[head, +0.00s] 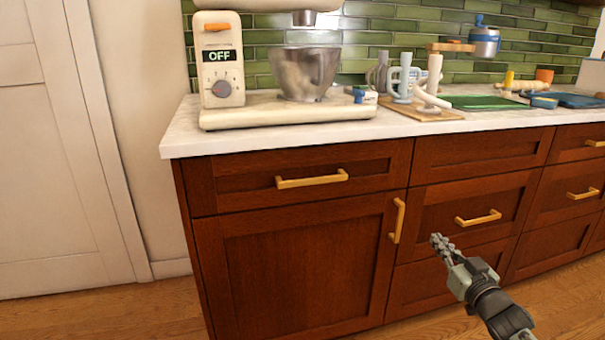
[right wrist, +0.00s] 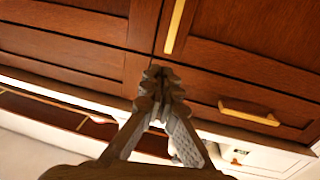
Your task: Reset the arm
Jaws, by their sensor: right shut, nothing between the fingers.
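My right gripper (head: 438,241) comes in from the lower right of the head view, in front of the wooden cabinet fronts. Its fingers are shut with nothing between them. In the right wrist view its fingertips (right wrist: 156,76) meet at the middle, with cabinet fronts behind them. The gripper appears apart from the cabinet and the handles. My left gripper is not in view.
A cabinet door (head: 296,265) has a vertical gold handle (head: 397,220). A drawer handle (head: 478,217) is near my right gripper. The counter (head: 184,136) holds a mixer (head: 222,60), mugs (head: 402,80) and a green board (head: 486,103). Wooden floor (head: 135,315) lies open at lower left.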

